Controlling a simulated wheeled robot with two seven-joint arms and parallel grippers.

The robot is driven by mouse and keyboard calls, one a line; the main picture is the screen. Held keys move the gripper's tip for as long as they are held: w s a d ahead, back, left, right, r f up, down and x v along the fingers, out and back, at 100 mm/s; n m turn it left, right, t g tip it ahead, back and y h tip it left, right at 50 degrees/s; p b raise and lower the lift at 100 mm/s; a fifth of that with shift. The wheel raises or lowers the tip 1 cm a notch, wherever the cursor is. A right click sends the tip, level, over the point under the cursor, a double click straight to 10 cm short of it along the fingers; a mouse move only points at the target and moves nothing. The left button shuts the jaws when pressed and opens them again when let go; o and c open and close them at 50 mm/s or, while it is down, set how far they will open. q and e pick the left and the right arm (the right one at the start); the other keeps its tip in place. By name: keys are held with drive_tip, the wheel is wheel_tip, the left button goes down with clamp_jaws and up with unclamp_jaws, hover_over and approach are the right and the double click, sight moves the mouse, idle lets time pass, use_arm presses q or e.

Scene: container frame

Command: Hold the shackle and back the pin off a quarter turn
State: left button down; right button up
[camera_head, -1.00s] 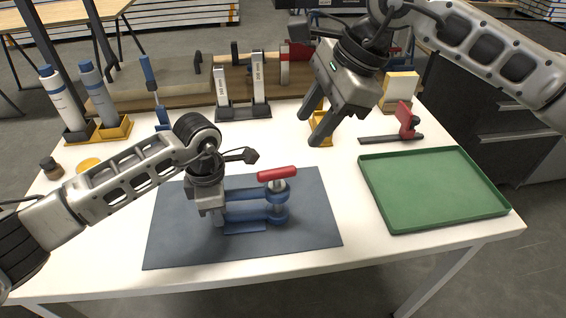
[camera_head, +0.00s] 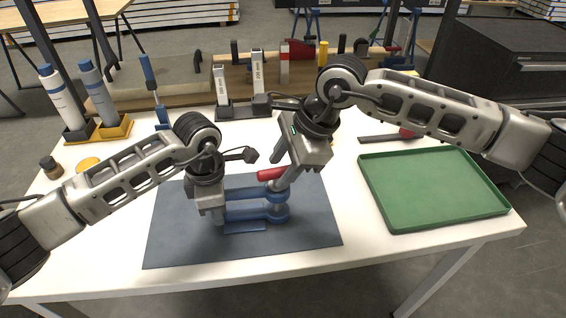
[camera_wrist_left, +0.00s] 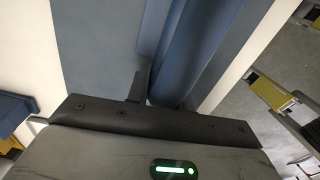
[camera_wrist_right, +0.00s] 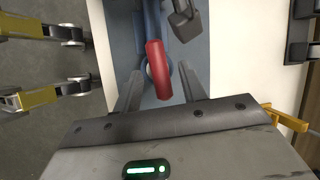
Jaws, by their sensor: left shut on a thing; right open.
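The blue shackle (camera_head: 245,212) lies on the dark mat (camera_head: 180,245). Its pin has a red handle (camera_head: 270,174) above the shackle's right end. My left gripper (camera_head: 216,216) is shut on the shackle's left part; in the left wrist view the blue body (camera_wrist_left: 185,60) sits at its fingers. My right gripper (camera_head: 278,174) is open at the red handle. In the right wrist view the red handle (camera_wrist_right: 158,70) stands between the two spread fingers, with a gap to each side. The right gripper hides part of the handle and pin in the head view.
A green tray (camera_head: 365,190) stands on the right of the white table. A red-handled tool (camera_head: 405,134) lies behind it. Blue-white bottles (camera_head: 60,95) stand at the left, and upright grey blocks (camera_head: 258,75) at the back. The table's front strip is clear.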

clamp_jaws()
drive_tip(key=n, duration=0.2)
drive_tip(key=n+g, duration=0.2)
drive_tip(key=n, duration=0.1)
drive_tip(key=shift+w+n, duration=0.25)
drive_tip(key=shift+n, duration=0.05)
use_arm(q)
drive_tip(key=shift+w+r, duration=0.1)
use_arm(e)
drive_tip(key=n+g, duration=0.1)
drive_tip(key=n, duration=0.1)
drive_tip(key=n+g+h, duration=0.1)
drive_tip(key=n, duration=0.2)
drive_tip(key=shift+w+a, duration=0.15)
drive_tip(key=shift+f, duration=0.1)
idle(0.4)
unclamp_jaws()
